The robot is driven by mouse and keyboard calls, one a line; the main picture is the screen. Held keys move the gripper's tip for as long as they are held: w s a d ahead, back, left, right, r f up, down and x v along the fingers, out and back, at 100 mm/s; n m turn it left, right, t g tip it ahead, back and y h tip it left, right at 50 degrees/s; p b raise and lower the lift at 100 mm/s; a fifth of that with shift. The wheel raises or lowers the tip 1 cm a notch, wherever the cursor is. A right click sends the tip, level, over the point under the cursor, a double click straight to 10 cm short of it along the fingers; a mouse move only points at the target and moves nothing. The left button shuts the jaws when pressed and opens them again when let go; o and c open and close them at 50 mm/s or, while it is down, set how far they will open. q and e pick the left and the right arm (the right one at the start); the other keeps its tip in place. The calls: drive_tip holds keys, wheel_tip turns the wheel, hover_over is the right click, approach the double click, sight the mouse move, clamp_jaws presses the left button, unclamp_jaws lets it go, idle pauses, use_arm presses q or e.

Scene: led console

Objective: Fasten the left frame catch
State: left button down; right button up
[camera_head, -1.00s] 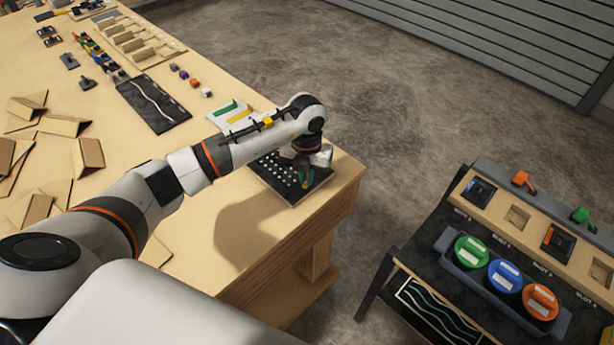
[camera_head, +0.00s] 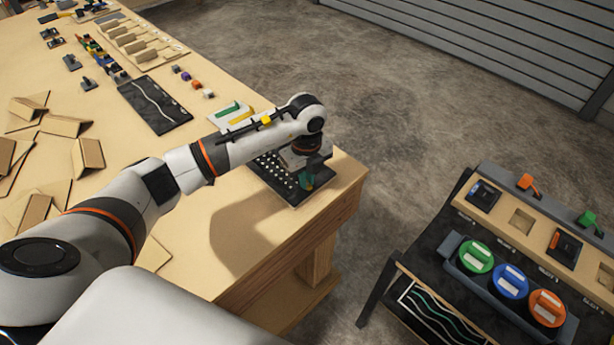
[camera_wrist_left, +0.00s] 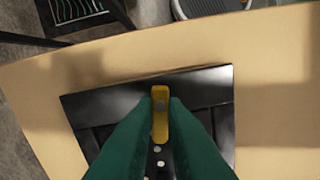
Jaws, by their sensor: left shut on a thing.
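A black console panel (camera_head: 265,170) with rows of white dots lies at the near right corner of the wooden table. In the left wrist view its dark frame (camera_wrist_left: 205,85) shows with white dots between my fingers. My left gripper (camera_head: 306,180) is low over the panel's right end. My right gripper is not in view.
The table edge (camera_head: 345,195) is close beside the panel. A white board (camera_head: 230,115) with green and yellow pieces lies behind my arm. A separate stand (camera_head: 470,225) with green, blue and orange round lids is at the right, across open floor.

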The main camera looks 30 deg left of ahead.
use_arm(q)
drive_tip(key=shift+n, duration=1.1)
drive_tip(key=shift+r, duration=0.1)
drive_tip(key=c, duration=1.5)
unclamp_jaws()
drive_tip(key=shift+o, duration=0.2)
